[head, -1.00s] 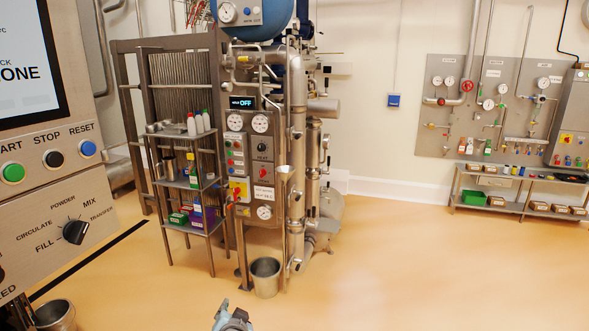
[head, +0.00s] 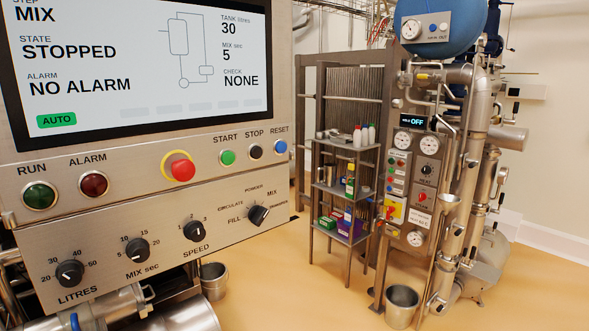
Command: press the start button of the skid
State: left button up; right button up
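The skid's control panel (head: 130,160) fills the left of the head view. The green START button (head: 227,157) is on its upper row, left of the black STOP button (head: 255,151) and the blue RESET button (head: 280,146). Nothing touches or covers it. The screen (head: 140,60) reads MIX, STOPPED, NO ALARM, AUTO. Neither of my grippers shows in the view now.
A red emergency stop (head: 181,168) on a yellow collar sits left of START. Below are several black selector knobs, including the mode knob (head: 257,215). A small shelf rack (head: 345,200) and steel bucket (head: 402,305) stand to the right; floor between is clear.

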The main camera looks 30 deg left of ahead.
aim_at(227, 157)
jog(key=u, duration=1.6)
